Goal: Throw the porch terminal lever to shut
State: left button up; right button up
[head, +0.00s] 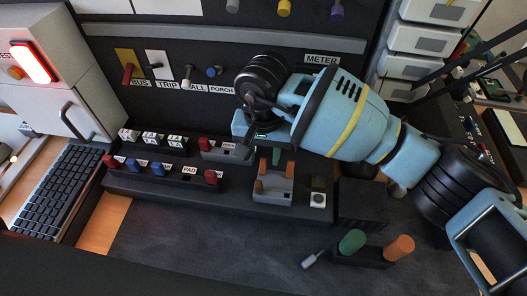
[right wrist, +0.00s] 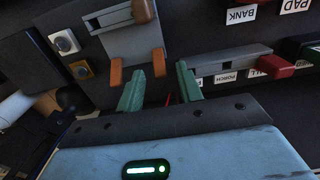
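The terminal block (head: 228,152) is a low grey housing on the desk panel, with a red lever (head: 206,144) at its left end. In the right wrist view, the block (right wrist: 225,62) appears turned around, with a PORCH label (right wrist: 227,78) and the red lever (right wrist: 289,65) by the other label. I cannot make out the porch lever; my gripper likely covers that end. My right gripper (head: 258,140) is over the block's right end. Its green fingers (right wrist: 159,88) are apart, one close beside the block's porch end; nothing shows gripped. My left gripper is not in view.
A grey block with orange prongs (head: 275,190) stands just right of the terminal block. A lower row of red and blue levers (head: 158,169) runs in front. Wall switches (head: 188,75) stand behind. A keyboard (head: 58,188) is left. The dark mat (head: 200,240) is mostly clear.

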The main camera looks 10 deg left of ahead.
jog(key=shift+f, duration=0.2)
jog(key=shift+c, duration=0.3)
grip_shut()
